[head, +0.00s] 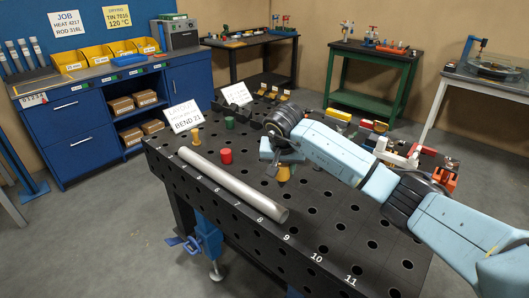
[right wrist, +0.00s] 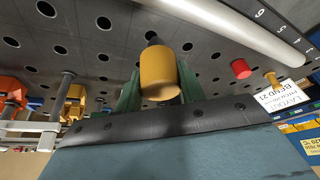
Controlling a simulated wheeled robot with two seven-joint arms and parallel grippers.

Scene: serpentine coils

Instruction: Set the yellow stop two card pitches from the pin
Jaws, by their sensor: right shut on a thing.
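My right gripper (head: 283,164) is shut on the yellow stop (head: 284,174), over the black perforated bench (head: 300,238). In the right wrist view the yellow stop (right wrist: 158,72) is a cylinder between green fingers (right wrist: 157,92), with a dark shank at its far end. I cannot tell whether the shank is clear of the holes. A red stop (head: 226,156) and a small brass-yellow peg (head: 196,136) stand beyond the grey tube (head: 235,183). Which piece is the pin is unclear. The layout card (head: 184,116) reads BEND 21. My left gripper is out of view.
The tube lies along the numbered front edge. A green stop (head: 229,122) stands near the cards. Red and orange clamps (head: 445,174) crowd the bench's right end, behind my right arm. Holes nearest the front right are free.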

